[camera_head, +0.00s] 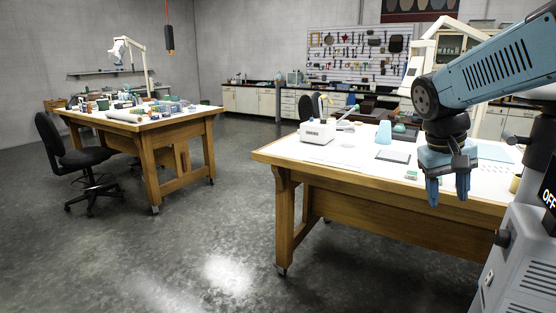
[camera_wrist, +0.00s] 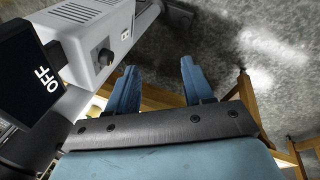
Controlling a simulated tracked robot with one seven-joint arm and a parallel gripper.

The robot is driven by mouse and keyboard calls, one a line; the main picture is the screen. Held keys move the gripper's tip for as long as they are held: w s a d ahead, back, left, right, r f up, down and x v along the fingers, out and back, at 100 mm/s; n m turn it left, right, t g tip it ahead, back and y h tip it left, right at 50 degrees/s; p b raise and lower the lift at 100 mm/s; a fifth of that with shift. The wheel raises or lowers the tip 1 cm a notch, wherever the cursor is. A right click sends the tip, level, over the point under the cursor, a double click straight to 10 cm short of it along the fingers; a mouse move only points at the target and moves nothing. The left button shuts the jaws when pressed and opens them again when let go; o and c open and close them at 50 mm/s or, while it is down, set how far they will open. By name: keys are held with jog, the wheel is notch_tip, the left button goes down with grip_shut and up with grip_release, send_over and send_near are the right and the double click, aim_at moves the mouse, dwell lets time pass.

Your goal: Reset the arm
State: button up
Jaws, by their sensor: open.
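My gripper (camera_head: 447,190) hangs at the right in the head view, fingers pointing down, in front of the near edge of the right wooden table (camera_head: 385,178). My blue arm (camera_head: 497,72) comes in from the upper right. In the wrist view the two blue fingers of my gripper (camera_wrist: 158,92) stand well apart with nothing between them. Part of the wooden table shows below and behind the fingers there.
The right table carries a white device (camera_head: 317,132), a light blue cup (camera_head: 383,132) and a dark flat pad (camera_head: 393,157). A cluttered second table (camera_head: 163,140) and a black chair (camera_head: 75,160) stand left. The grey floor between the tables is clear.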

jog(key=s+a+n+t+y, duration=0.1)
jog(key=s+a+t+y, duration=0.2)
jog(key=s+a+t, duration=0.2)
jog(key=s+a, duration=0.3)
jog(key=a, duration=0.3)
jog(key=shift+s+y, duration=0.15)
jog(key=shift+y, duration=0.15)
dwell(0.4)
